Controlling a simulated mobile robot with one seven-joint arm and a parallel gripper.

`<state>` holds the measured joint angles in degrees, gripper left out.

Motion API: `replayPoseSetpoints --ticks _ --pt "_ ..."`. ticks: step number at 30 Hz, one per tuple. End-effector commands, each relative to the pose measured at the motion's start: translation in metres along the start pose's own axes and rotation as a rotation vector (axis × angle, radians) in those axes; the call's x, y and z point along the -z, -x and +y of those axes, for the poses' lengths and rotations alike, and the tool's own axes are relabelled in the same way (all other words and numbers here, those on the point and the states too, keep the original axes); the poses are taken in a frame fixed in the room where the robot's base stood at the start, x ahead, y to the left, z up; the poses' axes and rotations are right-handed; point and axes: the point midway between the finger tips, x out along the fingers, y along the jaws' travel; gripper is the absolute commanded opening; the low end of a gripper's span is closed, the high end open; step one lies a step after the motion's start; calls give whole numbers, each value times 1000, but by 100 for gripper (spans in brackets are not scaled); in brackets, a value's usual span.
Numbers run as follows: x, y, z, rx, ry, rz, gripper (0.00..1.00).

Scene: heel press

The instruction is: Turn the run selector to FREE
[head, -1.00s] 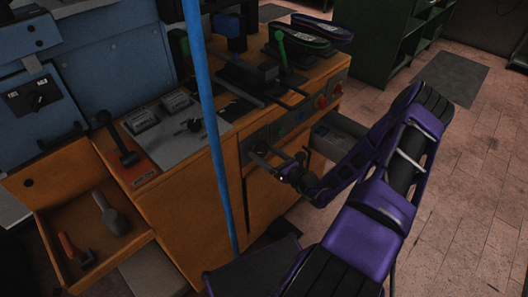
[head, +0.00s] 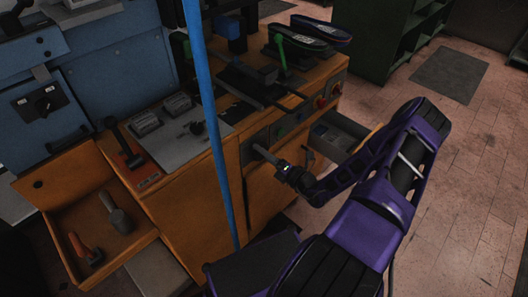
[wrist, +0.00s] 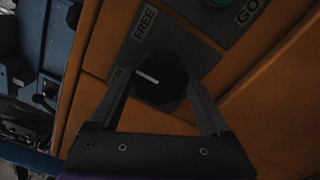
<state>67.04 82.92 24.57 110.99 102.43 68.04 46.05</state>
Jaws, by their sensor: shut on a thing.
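The run selector (wrist: 172,88) is a dark faceted knob with a white pointer line, in the middle of the wrist view. Its pointer aims left, towards a small label partly hidden by a finger. The FREE label (wrist: 145,22) is above and left of the knob, and the pointer is not aimed at it. My gripper (wrist: 162,95) has one finger on each side of the knob and is shut on it. In the head view my gripper (head: 262,153) is at the orange cabinet's front panel, and the knob is hidden there.
A GO label (wrist: 249,10) and a green button (wrist: 217,2) are close by on the panel. A red button (head: 321,103) is further right. An open drawer (head: 350,134) is beside my arm. A blue pole (head: 214,130) stands left of my gripper.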

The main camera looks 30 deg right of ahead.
Motion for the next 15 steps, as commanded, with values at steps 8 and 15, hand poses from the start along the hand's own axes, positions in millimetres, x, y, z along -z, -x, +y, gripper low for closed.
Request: replayPoseSetpoints --ticks 8,15 --pt "1 1 0 3 -264 1 25" --pt "2 2 -1 4 -492 2 25"
